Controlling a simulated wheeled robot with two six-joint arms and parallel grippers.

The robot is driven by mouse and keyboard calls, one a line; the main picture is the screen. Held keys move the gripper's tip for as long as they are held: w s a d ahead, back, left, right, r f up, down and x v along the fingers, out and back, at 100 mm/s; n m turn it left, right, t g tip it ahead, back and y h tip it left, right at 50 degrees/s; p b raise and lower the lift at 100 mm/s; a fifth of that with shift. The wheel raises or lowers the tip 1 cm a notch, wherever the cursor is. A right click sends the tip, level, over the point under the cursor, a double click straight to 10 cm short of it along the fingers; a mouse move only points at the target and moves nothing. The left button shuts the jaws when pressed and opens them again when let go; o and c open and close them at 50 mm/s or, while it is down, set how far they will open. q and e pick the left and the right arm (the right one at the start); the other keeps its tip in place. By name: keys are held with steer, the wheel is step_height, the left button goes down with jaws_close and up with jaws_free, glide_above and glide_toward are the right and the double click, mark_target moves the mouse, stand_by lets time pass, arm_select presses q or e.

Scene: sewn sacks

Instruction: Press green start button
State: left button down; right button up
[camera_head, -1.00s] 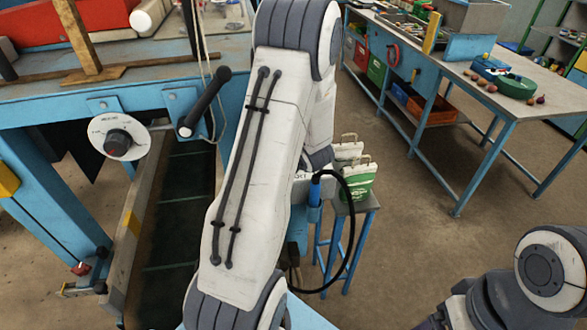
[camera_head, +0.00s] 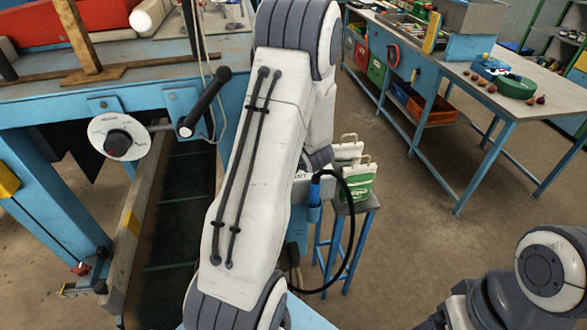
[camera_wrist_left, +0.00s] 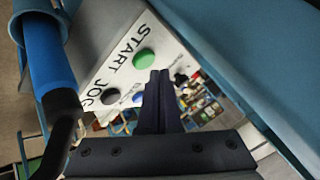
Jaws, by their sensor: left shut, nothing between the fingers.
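The green start button (camera_wrist_left: 144,58) is a round cap on a white panel (camera_wrist_left: 120,48), beside the lettering START in the left wrist view. My left gripper (camera_wrist_left: 158,76) is shut and empty, its dark fingertips close beside the green button in the picture. I cannot tell whether they touch anything. A black button (camera_wrist_left: 110,94) sits by the word JOG, and a blue button (camera_wrist_left: 137,98) is partly behind the fingers. In the head view my left arm hides the gripper and the buttons. My right gripper is out of view.
A blue holder with a blue-handled cable tool (camera_wrist_left: 50,70) stands beside the panel. A blue machine frame (camera_head: 60,190) with a dial (camera_head: 118,142) and a black-handled lever (camera_head: 205,102) is at the left. Green-and-white sacks (camera_head: 358,178) stand on a blue stool.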

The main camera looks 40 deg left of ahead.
arm_select(q)
steer(key=shift+f, duration=0.15)
steer(key=shift+f, duration=0.25)
steer(key=shift+f+b, duration=0.35)
steer(key=shift+f, duration=0.15)
stand_by(0.8)
steer(key=shift+r, duration=0.1)
steer(key=shift+r+p, duration=0.8)
steer(key=shift+p, duration=0.25)
step_height(320, 180, up, 5)
steer(key=p, duration=0.5)
steer(key=shift+r+p, duration=0.1)
steer(key=shift+p, duration=0.2)
stand_by(3.3)
